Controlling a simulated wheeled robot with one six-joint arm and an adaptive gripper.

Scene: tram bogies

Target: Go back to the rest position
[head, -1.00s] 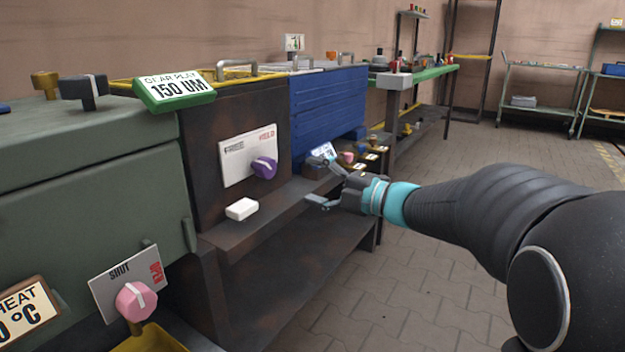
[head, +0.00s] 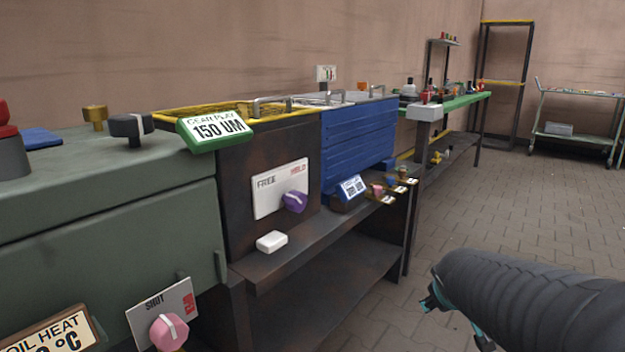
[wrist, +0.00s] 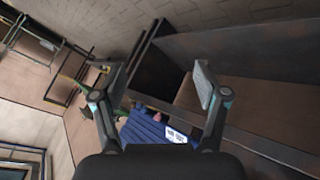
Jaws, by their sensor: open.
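My gripper (wrist: 158,90) is open in the wrist view, with its two fingers spread wide and nothing between them. In the head view my arm reaches in from the lower right. The gripper end is mostly hidden behind the arm's dark sleeve there. It hangs over the floor, apart from the bench (head: 330,228). In the wrist view the blue ribbed box (wrist: 145,130) and a small white label lie beyond and below the fingers.
A panel with a purple knob (head: 294,201) and a white block (head: 271,241) sit by the bench shelf. A pink knob (head: 169,331) is lower left. The paved floor (head: 500,200) is clear at right.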

